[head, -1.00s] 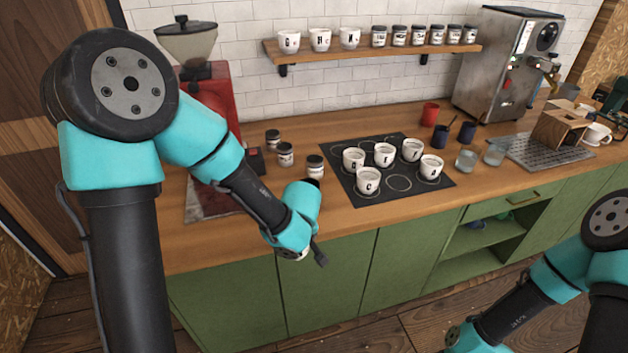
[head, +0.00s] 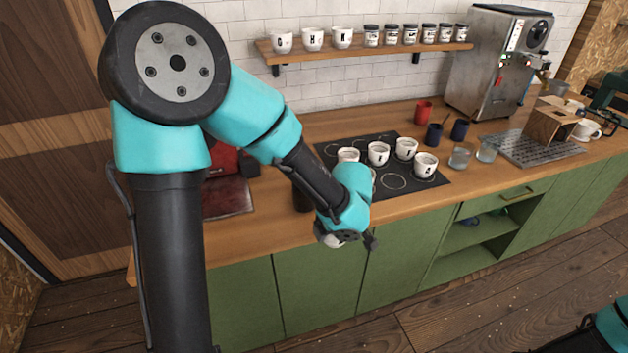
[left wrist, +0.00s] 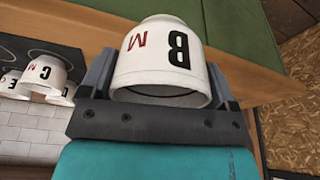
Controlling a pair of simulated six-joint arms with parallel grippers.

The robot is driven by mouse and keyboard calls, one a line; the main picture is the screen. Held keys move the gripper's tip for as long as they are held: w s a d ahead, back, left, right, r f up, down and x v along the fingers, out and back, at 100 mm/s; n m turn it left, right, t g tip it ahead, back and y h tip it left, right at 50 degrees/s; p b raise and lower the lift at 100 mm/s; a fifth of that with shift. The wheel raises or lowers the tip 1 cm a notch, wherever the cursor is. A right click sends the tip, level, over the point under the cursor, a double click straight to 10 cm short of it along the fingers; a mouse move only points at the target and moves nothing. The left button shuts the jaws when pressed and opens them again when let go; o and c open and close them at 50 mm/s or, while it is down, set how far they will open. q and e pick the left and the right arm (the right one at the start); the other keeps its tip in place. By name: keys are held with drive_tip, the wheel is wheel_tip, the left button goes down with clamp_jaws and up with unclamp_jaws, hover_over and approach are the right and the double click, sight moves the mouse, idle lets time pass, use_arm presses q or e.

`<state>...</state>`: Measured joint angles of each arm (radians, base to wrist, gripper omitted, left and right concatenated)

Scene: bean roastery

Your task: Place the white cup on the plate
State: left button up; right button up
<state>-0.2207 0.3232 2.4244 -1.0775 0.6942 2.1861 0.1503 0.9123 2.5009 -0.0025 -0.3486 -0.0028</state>
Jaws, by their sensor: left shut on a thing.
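A white cup lettered B and M (left wrist: 155,55) is between the fingers of my left gripper (left wrist: 158,85), which is shut on it. In the left wrist view the scene is upside down, and the cup's rim is toward the picture's bottom. In the head view my left gripper (head: 350,241) is in front of the counter's front edge, and a sliver of white cup (head: 329,239) shows beside it. The dark plate with ring marks (head: 395,182) lies on the counter behind it. Several white cups stand on it, one mostly hidden by my gripper. My right gripper is out of view.
A metal coffee machine (head: 490,65) is behind. A wall shelf (head: 365,51) holds cups and jars. Clear counter (head: 270,235) lies left of the plate.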

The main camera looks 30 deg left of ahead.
use_arm(q)
drive_tip(key=shift+a, duration=0.1)
drive_tip(key=w+a, duration=0.2)
drive_tip(key=w, duration=0.2)
drive_tip(key=w+a+f, duration=0.1)
drive_tip(key=w+a, duration=0.2)
drive_tip(key=w, duration=0.2)
drive_tip(key=w+a, duration=0.2)
drive_tip(key=w, duration=0.3)
drive_tip(key=shift+w+a+f, duration=0.15)
drive_tip(key=shift+f, duration=0.1)
drive_tip(key=shift+f, duration=0.1)
drive_tip(key=shift+f, duration=1.65)
drive_tip(key=shift+f, duration=0.15)
drive_tip(key=o, duration=1)
